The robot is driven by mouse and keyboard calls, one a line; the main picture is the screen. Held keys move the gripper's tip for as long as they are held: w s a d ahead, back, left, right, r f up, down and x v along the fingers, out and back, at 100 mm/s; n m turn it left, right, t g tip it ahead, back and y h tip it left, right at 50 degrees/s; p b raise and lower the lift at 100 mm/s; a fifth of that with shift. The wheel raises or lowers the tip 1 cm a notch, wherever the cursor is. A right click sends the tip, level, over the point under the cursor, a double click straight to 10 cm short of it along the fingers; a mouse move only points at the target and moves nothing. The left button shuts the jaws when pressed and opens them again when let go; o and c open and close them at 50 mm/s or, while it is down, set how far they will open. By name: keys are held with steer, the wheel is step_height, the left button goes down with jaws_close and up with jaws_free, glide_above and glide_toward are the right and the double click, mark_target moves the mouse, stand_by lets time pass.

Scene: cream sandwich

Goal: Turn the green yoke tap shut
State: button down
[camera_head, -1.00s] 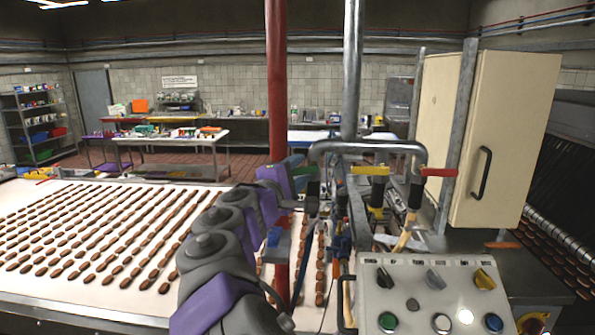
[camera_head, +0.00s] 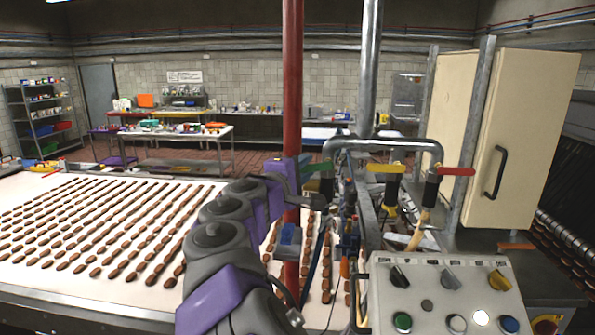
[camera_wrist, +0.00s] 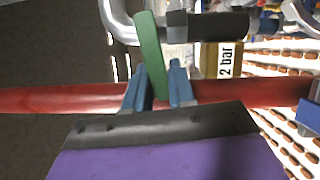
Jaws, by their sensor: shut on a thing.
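The green yoke tap's lever (camera_head: 317,167) sticks out to the left of its valve, below the left end of the bent grey pipe, in the head view. In the wrist view the green lever (camera_wrist: 151,52) runs down between the two blue-grey fingers of my gripper (camera_wrist: 158,88). My gripper is shut on the lever, with one finger on each side. In the head view my gripper (camera_head: 300,172) is at the lever's left end, and my purple wrist partly hides the fingers. The dark valve body (camera_wrist: 215,26) lies right of the lever in the wrist view.
A yellow-handled tap (camera_head: 386,168) and a red-handled tap (camera_head: 456,171) hang to the right. A red upright pipe (camera_head: 292,90) stands close by my gripper. A control panel (camera_head: 445,290) is below. A conveyor (camera_head: 40,290) with rows of biscuits spreads left.

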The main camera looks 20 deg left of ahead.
steer(key=shift+w+d+r, duration=0.1)
steer(key=shift+d+r, duration=0.05)
steer(key=shift+d, duration=0.15)
stand_by(0.6)
steer(key=shift+r+m+g, duration=0.2)
steer(key=shift+m+g, duration=0.1)
steer(key=shift+m, duration=0.4)
